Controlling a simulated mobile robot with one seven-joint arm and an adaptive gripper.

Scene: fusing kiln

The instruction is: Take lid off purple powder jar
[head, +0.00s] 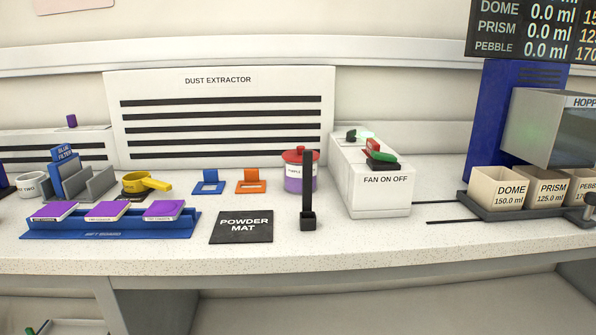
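The purple powder jar (294,183) stands upright on the counter in front of the dust extractor, right of its middle. It is a clear jar with purple contents and a pale label. Its red lid (293,155) with a small knob sits on top of it. A black upright post (308,180) on a small square foot stands in front and hides the jar's right part. I cannot make out my gripper in the head view; nothing visible touches the jar or lid.
A powder mat (241,228) lies in front left of the jar. The fan switch box (372,190) stands close on its right. Blue (207,187) and orange (251,187) stands are to its left. Labelled bins (497,190) stand far right. The counter front right of the post is clear.

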